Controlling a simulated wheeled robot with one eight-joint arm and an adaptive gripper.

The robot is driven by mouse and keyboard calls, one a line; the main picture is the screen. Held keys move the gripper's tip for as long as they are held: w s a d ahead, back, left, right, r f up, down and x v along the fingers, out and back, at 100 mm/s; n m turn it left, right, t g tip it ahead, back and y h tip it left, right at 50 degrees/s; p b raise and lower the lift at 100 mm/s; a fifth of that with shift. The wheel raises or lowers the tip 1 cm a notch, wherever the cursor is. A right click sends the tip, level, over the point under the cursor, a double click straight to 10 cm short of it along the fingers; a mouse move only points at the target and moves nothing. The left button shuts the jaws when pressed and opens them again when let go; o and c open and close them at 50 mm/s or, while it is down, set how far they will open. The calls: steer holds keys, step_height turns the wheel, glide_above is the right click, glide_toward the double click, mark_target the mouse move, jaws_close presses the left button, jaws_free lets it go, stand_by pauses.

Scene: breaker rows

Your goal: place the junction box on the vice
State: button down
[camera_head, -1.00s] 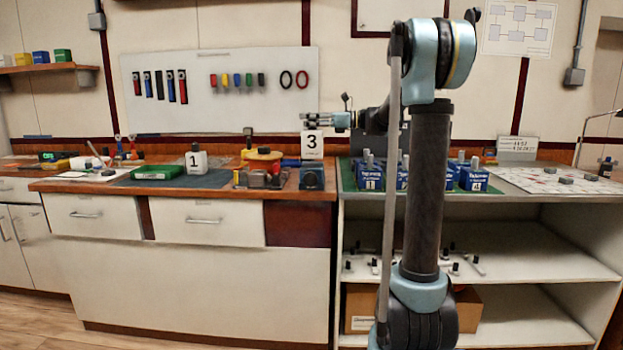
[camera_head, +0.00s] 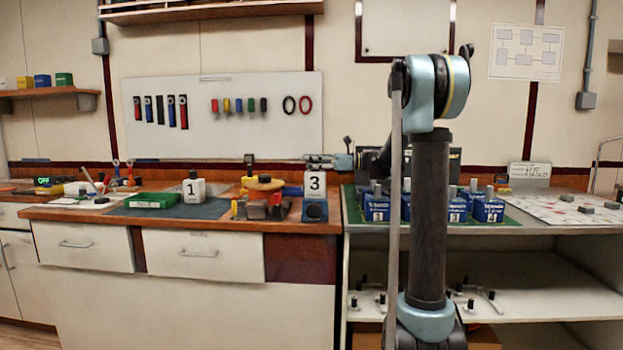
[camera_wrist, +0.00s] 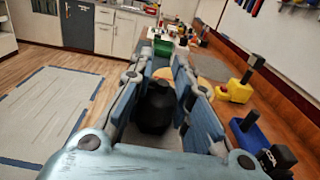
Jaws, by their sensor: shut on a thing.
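The junction box, a white block marked 3 (camera_head: 315,185), hangs below my gripper (camera_head: 325,160) in the head view. In the wrist view its black top part (camera_wrist: 156,108) sits between the fingers of my gripper (camera_wrist: 158,85), which are shut on it. A dark blue block with a round dark front (camera_head: 315,210), which looks like the vice, stands on the bench directly below the box. The box's lower edge meets or overlaps the vice's top in the picture; I cannot tell whether they touch. The vice is hidden in the wrist view.
A second white box marked 1 (camera_head: 193,188) stands on a dark mat beside a green tray (camera_head: 152,201). Yellow and red items (camera_head: 262,200) crowd the bench left of the vice. Several blue boxes (camera_head: 457,208) stand to the right, behind my arm.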

mark_target(311, 171)
steer(key=shift+d+f, duration=0.1)
steer(key=shift+f, duration=2)
steer(key=c, duration=1.3)
jaws_free()
steer(key=shift+s+d+r, duration=0.1)
steer(key=shift+d, duration=1.8)
steer(key=shift+s+d, duration=0.1)
steer(key=shift+d, duration=1.75)
